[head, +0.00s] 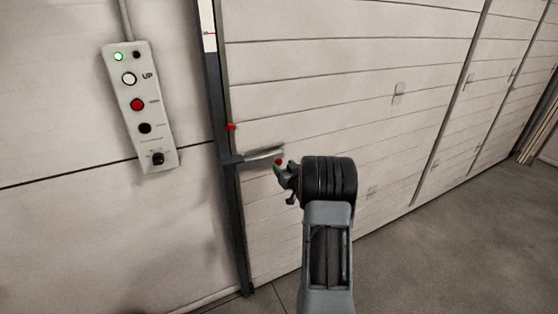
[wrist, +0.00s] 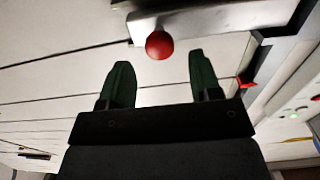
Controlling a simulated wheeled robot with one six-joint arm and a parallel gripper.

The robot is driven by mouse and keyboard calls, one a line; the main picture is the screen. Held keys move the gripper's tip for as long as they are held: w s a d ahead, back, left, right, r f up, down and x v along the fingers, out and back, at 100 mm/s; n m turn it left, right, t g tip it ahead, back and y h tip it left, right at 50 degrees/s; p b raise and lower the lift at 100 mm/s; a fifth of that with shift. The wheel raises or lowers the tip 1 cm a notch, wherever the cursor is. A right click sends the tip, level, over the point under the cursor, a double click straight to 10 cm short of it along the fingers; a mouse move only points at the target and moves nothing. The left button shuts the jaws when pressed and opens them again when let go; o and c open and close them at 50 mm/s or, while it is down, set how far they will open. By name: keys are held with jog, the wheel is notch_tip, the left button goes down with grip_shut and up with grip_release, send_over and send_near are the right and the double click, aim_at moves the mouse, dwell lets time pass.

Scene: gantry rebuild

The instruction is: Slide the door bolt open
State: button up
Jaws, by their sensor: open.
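The door bolt (head: 262,154) is a grey metal bar lying across the dark door post on the left edge of the white panelled door. It has a red ball knob (head: 279,162) at its right end. In the wrist view the red knob (wrist: 159,45) is just beyond the fingertips, between their lines, with the pale bolt bar (wrist: 215,20) running right from it. My gripper (wrist: 158,75) has two dark green fingers, spread apart and empty. In the head view my gripper (head: 284,174) is right at the knob; whether it touches cannot be told.
The white slatted door (head: 330,110) fills the middle. A dark post (head: 228,190) stands at its left edge, with a small red piece (head: 230,127) above the bolt. A control box (head: 140,105) with buttons hangs on the left wall. Grey floor (head: 440,260) is clear at right.

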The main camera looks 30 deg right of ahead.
aim_at(280, 162)
jog(key=shift+w+d+p, duration=0.15)
jog(key=shift+w+p, duration=0.05)
jog(key=shift+w, duration=1)
jog(key=shift+w+d+p, duration=0.15)
jog(key=shift+w, duration=1)
grip_shut()
